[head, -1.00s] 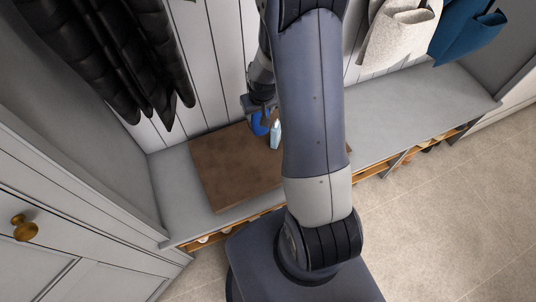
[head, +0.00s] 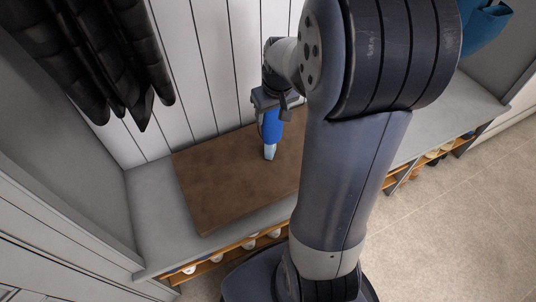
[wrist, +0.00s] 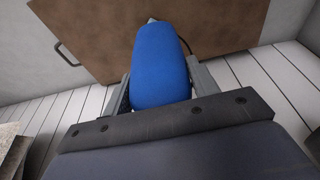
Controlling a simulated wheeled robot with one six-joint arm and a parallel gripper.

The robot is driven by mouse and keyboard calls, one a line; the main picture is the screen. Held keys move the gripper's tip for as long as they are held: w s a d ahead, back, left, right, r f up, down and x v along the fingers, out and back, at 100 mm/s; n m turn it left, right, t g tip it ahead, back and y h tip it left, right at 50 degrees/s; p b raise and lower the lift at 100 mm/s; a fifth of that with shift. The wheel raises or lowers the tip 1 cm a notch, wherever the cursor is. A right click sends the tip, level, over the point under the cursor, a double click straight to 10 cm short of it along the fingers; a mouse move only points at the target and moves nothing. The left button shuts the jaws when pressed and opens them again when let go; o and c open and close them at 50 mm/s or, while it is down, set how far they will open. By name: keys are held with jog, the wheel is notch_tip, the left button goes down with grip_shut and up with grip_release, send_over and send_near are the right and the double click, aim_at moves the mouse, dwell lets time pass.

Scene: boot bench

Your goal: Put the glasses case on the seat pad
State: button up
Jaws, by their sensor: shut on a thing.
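The glasses case is a rounded blue thing (head: 271,127), held in my gripper (head: 269,106) above the brown seat pad (head: 215,185). In the wrist view the blue case (wrist: 160,65) fills the space between the two fingers, which are shut on it. The seat pad (wrist: 215,25) lies beyond it there. My arm hides the pad's right part in the head view.
The pad lies on a grey bench (head: 150,215) against white planks (head: 215,75). A black puffy coat (head: 85,60) hangs at the left, a blue garment (head: 487,25) at the right. Shoes (head: 435,155) sit in the cubbies below. The pad's left part is clear.

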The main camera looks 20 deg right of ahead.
aim_at(275, 134)
jog(key=s+b+x, duration=0.3)
jog(key=x, duration=1.1)
jog(key=shift+f, duration=0.7)
jog(key=shift+b, duration=0.3)
jog(key=shift+f, duration=0.2)
jog(key=o, duration=1)
jog(key=shift+r, duration=0.2)
jog(key=p+v, duration=0.3)
jog(key=v, duration=0.9)
